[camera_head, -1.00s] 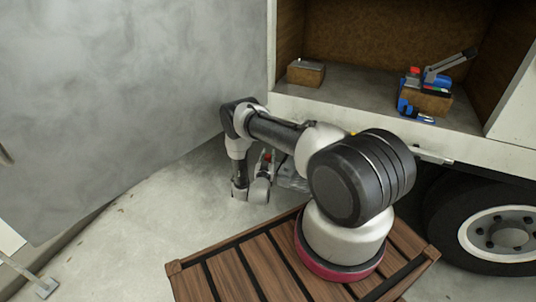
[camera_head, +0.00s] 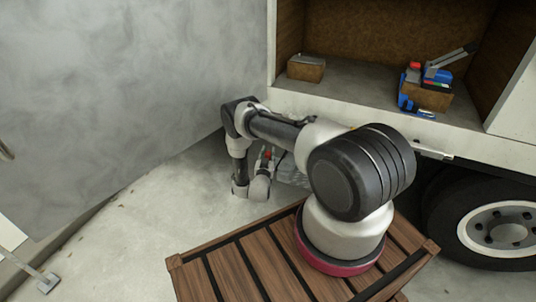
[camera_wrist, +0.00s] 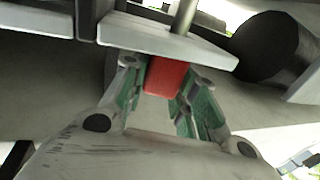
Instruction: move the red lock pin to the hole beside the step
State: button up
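In the wrist view the red lock pin (camera_wrist: 167,76) has a red block-shaped end and sits against the underside of a pale metal plate (camera_wrist: 150,38). A metal rod (camera_wrist: 184,15) rises above the plate, in line with it. My gripper (camera_wrist: 166,84) has its two green-padded fingers on either side of the red end, close against it, and looks shut on it. In the head view a small red spot (camera_head: 268,155) shows beside my wrist, under the truck's edge; my arm hides most of the fingers. I cannot make out the target hole or the step clearly.
The truck's open compartment (camera_head: 360,88) holds a small brown box (camera_head: 306,69) and a box with blue and red tools (camera_head: 428,97). A wheel (camera_head: 500,232) stands at the right. A dark cylinder (camera_wrist: 272,47) is close right of the plate.

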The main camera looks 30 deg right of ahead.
jog(key=o, duration=0.4)
jog(key=shift+o, duration=0.2)
